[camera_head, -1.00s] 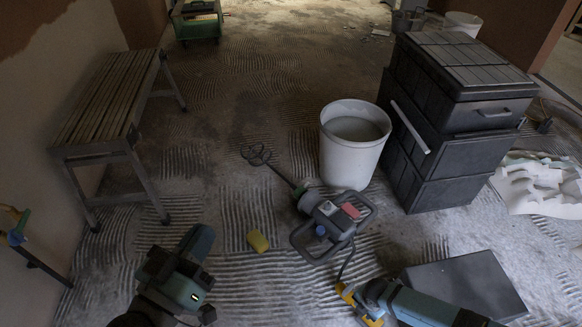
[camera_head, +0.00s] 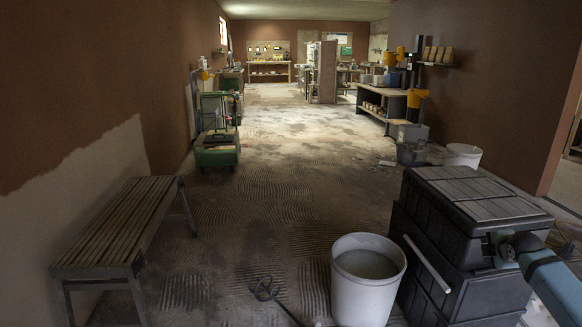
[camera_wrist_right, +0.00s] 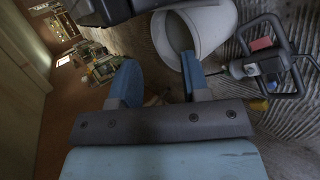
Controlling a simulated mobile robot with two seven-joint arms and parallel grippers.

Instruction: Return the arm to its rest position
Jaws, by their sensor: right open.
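My right arm (camera_head: 553,283) comes in at the lower right of the head view, in front of the dark stacked boxes. My right gripper (camera_wrist_right: 158,82) shows in the right wrist view with its two blue fingers spread apart. No object is held between the fingers. The white bucket (camera_wrist_right: 162,38) and the grey mixer (camera_wrist_right: 270,66) lie beyond the fingers in that view. My left arm and left gripper are in neither current view.
In the head view, the stacked dark boxes (camera_head: 435,237) stand right of the white bucket (camera_head: 365,296). A slatted bench (camera_head: 117,222) stands along the left wall. A green cart (camera_head: 217,157) is farther back. The floor between bench and boxes is mostly clear.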

